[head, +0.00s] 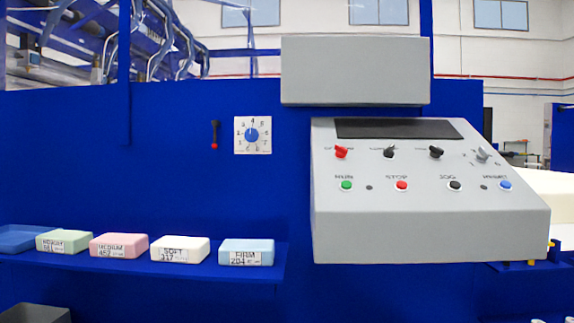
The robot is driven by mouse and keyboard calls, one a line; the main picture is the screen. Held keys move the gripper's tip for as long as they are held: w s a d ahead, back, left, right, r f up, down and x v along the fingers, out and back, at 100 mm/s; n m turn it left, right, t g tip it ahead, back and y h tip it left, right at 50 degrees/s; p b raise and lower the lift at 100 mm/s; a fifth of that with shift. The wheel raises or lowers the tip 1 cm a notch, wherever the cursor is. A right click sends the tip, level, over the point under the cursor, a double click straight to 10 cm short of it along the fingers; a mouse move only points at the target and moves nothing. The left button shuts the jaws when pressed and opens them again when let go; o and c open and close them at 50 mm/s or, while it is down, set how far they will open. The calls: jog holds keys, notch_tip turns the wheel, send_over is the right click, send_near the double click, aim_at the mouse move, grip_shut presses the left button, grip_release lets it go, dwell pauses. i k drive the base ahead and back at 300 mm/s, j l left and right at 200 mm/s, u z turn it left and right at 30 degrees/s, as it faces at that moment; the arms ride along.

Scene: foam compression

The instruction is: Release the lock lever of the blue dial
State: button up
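The blue dial (252,135) is a round knob on a white square plate (240,149) with numbers around it. The plate is fixed to the blue wall panel. A small pale mark or part shows at the knob's lower edge, too small to make out. Left of the plate, apart from it, a small lever (214,134) stands about upright on the panel. It has a dark upper end, a thin dark stem and a red lower end. Whether this is the dial's lock lever is not marked. My gripper is not in view.
A grey control console (420,225) with knobs and buttons juts out at right. The panel around the dial is clear.

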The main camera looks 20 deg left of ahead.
aim_at(216, 123)
jog(key=u, duration=1.2)
jog(key=i+j, duration=0.1)
